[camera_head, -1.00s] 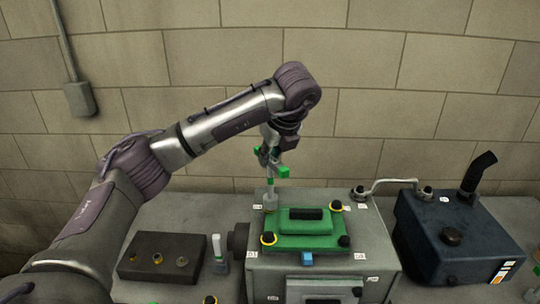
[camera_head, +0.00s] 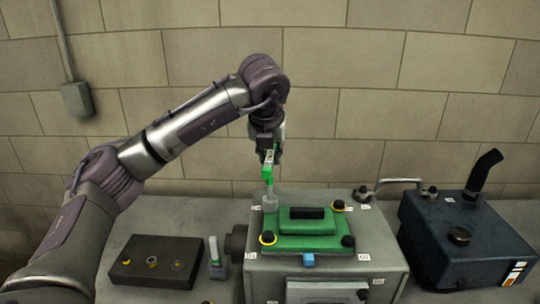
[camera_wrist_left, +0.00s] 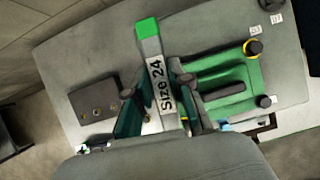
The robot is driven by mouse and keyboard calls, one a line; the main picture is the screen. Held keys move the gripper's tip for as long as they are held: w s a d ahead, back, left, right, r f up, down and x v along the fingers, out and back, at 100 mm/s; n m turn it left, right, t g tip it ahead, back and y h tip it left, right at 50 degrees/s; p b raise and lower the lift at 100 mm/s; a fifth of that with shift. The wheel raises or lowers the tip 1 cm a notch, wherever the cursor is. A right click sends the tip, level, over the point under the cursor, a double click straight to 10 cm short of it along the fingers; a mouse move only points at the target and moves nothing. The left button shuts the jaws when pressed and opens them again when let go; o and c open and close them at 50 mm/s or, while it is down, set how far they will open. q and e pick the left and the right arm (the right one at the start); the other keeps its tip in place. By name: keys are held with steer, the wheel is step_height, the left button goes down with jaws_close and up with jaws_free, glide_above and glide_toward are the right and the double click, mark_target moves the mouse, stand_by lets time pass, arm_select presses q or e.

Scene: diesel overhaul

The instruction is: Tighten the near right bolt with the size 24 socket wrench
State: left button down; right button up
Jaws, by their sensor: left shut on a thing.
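The green cover (camera_head: 308,243) lies on the grey engine block (camera_head: 390,250), with bolts at its corners. The near right bolt (camera_head: 348,241) is dark and shows no yellow ring; it also shows in the left wrist view (camera_wrist_left: 264,101). The near left bolt (camera_head: 268,238) and far right bolt (camera_head: 338,205) have yellow rings. My left gripper (camera_head: 268,156) is shut on the size 24 socket wrench (camera_head: 269,177), whose label reads in the left wrist view (camera_wrist_left: 158,85). The wrench's socket end is at the cover's far left corner and hides the bolt there. My right gripper is not in view.
A dark tray (camera_head: 130,270) with several small fittings lies on the bench at left. A dark blue tank (camera_head: 425,230) with a black spout stands at right, and a pipe (camera_head: 398,183) runs behind the block.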

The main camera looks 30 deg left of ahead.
arm_select(q)
steer(key=shift+r, duration=0.1)
stand_by(0.3)
steer(key=shift+r+p, duration=1)
steer(key=shift+r, duration=0.8)
step_height(320, 180, up, 6)
steer(key=p, duration=0.3)
steer(key=shift+s+p, duration=0.1)
steer(key=shift+p, duration=0.25)
